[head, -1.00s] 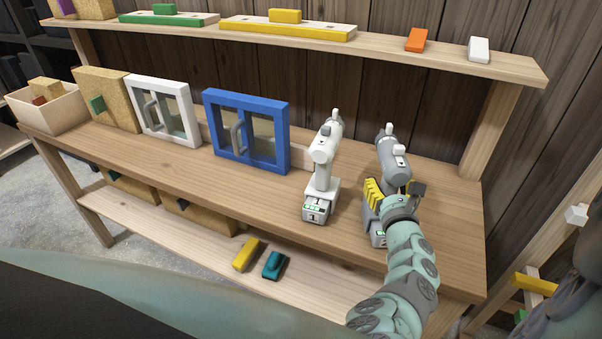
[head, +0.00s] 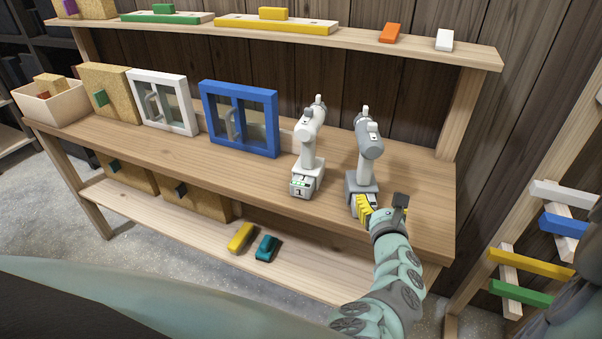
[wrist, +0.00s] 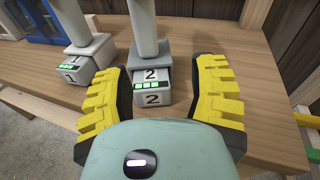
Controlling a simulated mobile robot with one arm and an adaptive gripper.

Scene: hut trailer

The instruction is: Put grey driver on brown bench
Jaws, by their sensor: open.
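The grey driver (head: 369,142) stands upright on the wooden bench (head: 425,205), near its right end, with its grey head on top and its base on the bench top. The base, marked 2 with green lights, shows in the wrist view (wrist: 152,99); the driver's top is cut off there. My gripper (head: 380,209) is low at the near side of the base. In the wrist view, its yellow-padded fingers (wrist: 161,80) are apart, one on each side of the base, with gaps between. The bench's brown top also shows in the wrist view (wrist: 268,125).
A white driver (head: 308,140) with a base marked 1 stands close to the left. Blue-framed (head: 240,118) and white-framed (head: 162,100) door panels stand farther left. An upper shelf (head: 345,44) runs behind. Bare bench lies right of the grey driver.

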